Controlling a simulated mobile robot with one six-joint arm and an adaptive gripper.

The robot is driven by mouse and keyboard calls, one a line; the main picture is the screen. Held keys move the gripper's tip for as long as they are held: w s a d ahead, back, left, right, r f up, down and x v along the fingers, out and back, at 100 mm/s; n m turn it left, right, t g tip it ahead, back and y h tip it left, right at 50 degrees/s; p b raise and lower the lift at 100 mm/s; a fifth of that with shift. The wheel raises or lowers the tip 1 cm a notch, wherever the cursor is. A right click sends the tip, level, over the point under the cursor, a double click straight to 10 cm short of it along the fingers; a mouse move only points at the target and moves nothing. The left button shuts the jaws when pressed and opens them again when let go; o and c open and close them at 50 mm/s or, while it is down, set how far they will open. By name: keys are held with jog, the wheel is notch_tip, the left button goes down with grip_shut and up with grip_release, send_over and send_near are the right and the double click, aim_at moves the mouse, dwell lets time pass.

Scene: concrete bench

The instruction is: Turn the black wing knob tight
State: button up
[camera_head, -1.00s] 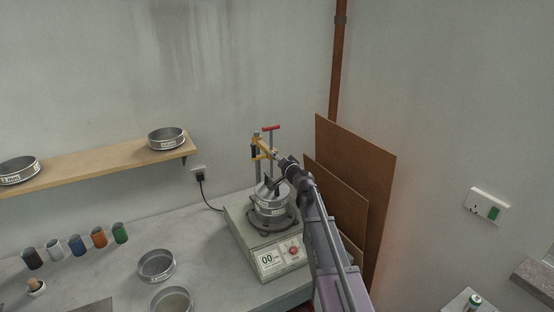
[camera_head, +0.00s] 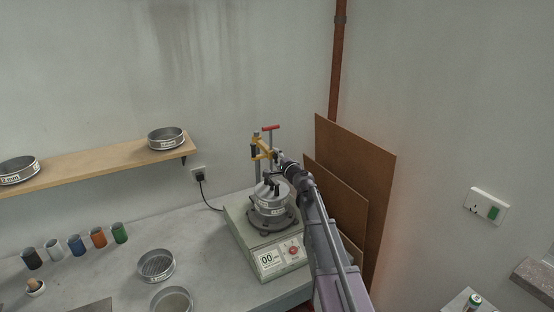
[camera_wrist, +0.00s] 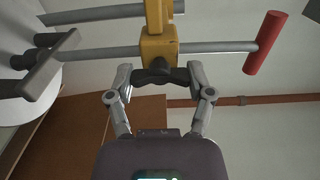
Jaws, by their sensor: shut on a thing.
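The black wing knob (camera_wrist: 160,76) sits on the near face of a yellow clamp block (camera_wrist: 158,48) in the wrist view. My gripper (camera_wrist: 160,80) has one finger at each end of the knob and is shut on it. A rod with a red end grip (camera_wrist: 264,43) passes by the block. In the head view the yellow clamp (camera_head: 260,150) stands on a post above the sieve shaker (camera_head: 265,250), and my gripper (camera_head: 276,172) reaches it from the right. The knob is too small to make out there.
A lidded sieve (camera_head: 270,206) sits on the shaker. Brown boards (camera_head: 350,170) lean on the wall close behind my arm. Loose sieves (camera_head: 156,265) and several coloured cups (camera_head: 98,237) stand left on the bench. A shelf (camera_head: 100,163) is at upper left.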

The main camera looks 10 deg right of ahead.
jog(key=shift+w, duration=0.1)
jog(key=o, duration=1.1)
jog(key=shift+a, duration=0.1)
jog(key=shift+v, duration=6.05)
